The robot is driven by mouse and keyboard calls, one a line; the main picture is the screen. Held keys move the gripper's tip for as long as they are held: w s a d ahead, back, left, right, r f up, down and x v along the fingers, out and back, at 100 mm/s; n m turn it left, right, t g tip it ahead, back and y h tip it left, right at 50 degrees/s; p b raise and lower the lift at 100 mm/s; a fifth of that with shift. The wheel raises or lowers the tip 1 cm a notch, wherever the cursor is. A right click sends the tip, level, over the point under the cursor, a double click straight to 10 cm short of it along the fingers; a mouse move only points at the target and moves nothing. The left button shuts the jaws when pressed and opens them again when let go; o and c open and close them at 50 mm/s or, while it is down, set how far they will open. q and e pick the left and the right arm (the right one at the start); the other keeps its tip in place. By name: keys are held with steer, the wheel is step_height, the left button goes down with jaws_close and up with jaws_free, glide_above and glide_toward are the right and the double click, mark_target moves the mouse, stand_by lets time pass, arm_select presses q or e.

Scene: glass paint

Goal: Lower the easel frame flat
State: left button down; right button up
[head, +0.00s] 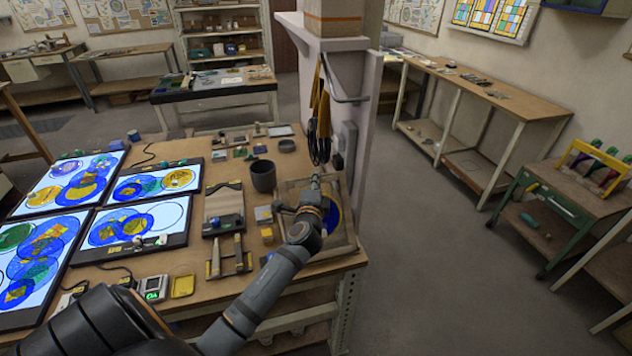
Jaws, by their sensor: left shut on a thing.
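The easel frame (343,247) is a pale wooden frame at the right end of the workbench, with a blue and yellow round piece (334,212) showing inside it. My left arm reaches across the bench and covers part of the frame. My left gripper (316,181) is at the frame's far side and is shut on the easel frame. The fingertips are small here, and their exact contact is hard to see. I cannot tell the frame's exact tilt. My right gripper is not in view.
A dark cup (263,176) stands just left of the frame. Lit panels with coloured glass discs (130,222) fill the bench's left side. A white pillar (353,110) with hanging straps rises behind the frame. Open floor (440,260) lies to the right.

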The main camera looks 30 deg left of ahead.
arm_select(q)
steer(key=shift+w+a+f+b, duration=0.4)
steer(key=shift+a+f+b, duration=0.05)
steer(key=w+a+f+b, duration=0.1)
steer(key=w+a+f, duration=0.1)
steer(key=f, duration=0.3)
steer(key=w+a+f+g+h+b, duration=0.1)
steer(key=w+a+f, duration=0.2)
steer(key=a+f, duration=0.1)
steer(key=w+a+f+n+g+b, duration=0.1)
steer(key=w+a+f, duration=0.1)
steer(key=f, duration=0.4)
steer(key=shift+w+a+h, duration=0.2)
steer(key=shift+a+h, duration=0.1)
steer(key=shift+a, duration=0.1)
steer(key=shift+w+a+f+b, duration=0.15)
steer(key=shift+w+f+b, duration=0.05)
steer(key=shift+f+b, duration=0.8)
steer(key=shift+s+f, duration=0.1)
steer(key=shift+f, duration=0.05)
steer(key=c, duration=1.7)
jaws_free()
steer(key=shift+o, duration=0.2)
steer(key=shift+r, duration=0.25)
